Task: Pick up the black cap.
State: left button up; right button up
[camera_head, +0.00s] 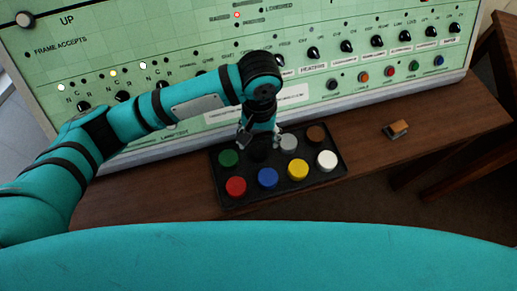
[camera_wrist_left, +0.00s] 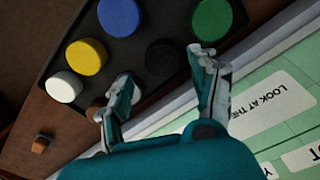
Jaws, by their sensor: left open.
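The black cap (camera_head: 258,154) sits in the back row of a black tray (camera_head: 252,196), between the green cap and the grey cap. In the head view my left gripper largely covers it. In the left wrist view the black cap (camera_wrist_left: 162,57) shows dark against the tray, just beyond and between the fingertips. My left gripper (camera_head: 260,141) points down over it with fingers spread, open and empty. In the left wrist view one finger of the gripper (camera_wrist_left: 162,72) overlaps the grey cap and the other is close to the green cap. My right gripper is not in view.
The tray also holds green (camera_head: 228,158), grey (camera_head: 289,142), brown (camera_head: 316,134), red (camera_head: 236,187), blue (camera_head: 268,178), yellow (camera_head: 298,170) and white (camera_head: 326,160) caps. A control panel (camera_head: 190,60) rises close behind. A small orange-topped block (camera_head: 397,128) lies right on the wooden table (camera_head: 440,118).

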aim_at(259, 149)
pick_arm(q)
jog(key=f, duration=0.6)
jog(key=shift+w+a+f, duration=0.15)
jog(key=shift+w+f, duration=0.05)
jog(key=shift+f, duration=0.1)
jog(key=c, duration=0.6)
